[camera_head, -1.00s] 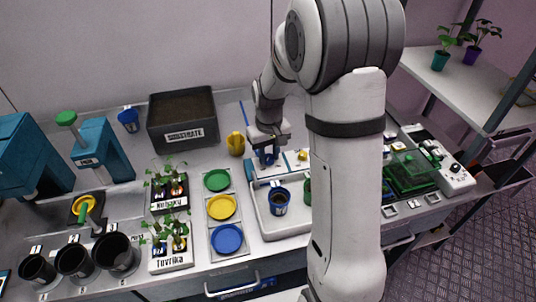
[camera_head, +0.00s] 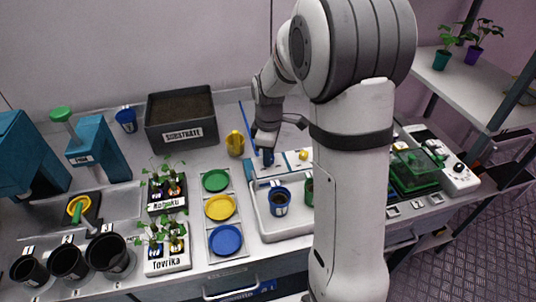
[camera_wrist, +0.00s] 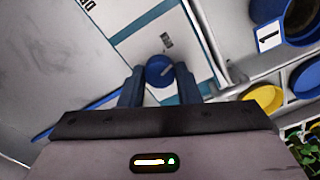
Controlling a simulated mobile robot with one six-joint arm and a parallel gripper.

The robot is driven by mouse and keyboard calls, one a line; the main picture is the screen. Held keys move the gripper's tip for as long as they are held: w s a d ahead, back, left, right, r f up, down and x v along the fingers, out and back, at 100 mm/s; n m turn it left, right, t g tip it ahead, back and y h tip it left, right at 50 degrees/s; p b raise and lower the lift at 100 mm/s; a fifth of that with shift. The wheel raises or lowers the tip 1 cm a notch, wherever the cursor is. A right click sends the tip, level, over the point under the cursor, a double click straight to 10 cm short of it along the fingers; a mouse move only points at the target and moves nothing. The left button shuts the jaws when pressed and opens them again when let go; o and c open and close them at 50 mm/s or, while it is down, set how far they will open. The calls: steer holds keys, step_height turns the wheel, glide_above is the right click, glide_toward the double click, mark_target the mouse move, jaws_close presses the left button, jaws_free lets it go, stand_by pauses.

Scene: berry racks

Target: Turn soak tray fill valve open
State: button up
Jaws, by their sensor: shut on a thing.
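The soak tray (camera_head: 262,226) is a white tray in the middle of the bench in the head view, with a white and teal panel along its back. A round blue valve knob (camera_wrist: 158,68) with a pale pointer mark sits on this panel in the wrist view. My gripper (camera_wrist: 160,82) has one dark blue finger on each side of the knob and is shut on it. In the head view my gripper (camera_head: 266,150) is over the left part of the panel and mostly hides the knob.
A blue-banded pot (camera_head: 279,201) stands in the tray. A yellow knob (camera_head: 303,154) is further right on the panel. A yellow can (camera_head: 235,144) and a substrate bin (camera_head: 181,121) are to the left. Colored saucers (camera_head: 221,207) lie left of the tray.

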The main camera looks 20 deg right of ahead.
steer(key=n, duration=0.5)
steer(key=shift+b, duration=0.3)
stand_by(0.4)
steer(key=o, duration=1)
steer(key=shift+c, duration=0.2)
step_height(320, 180, up, 8)
steer(key=shift+f, duration=0.1)
steer(key=s+r+m+t, duration=0.1)
steer(key=s+m+t, duration=0.1)
steer(key=s+m, duration=1.5)
steer(key=s, duration=0.4)
steer(key=shift+a+r+m+t, duration=0.2)
steer(key=shift+r+m+t, duration=0.2)
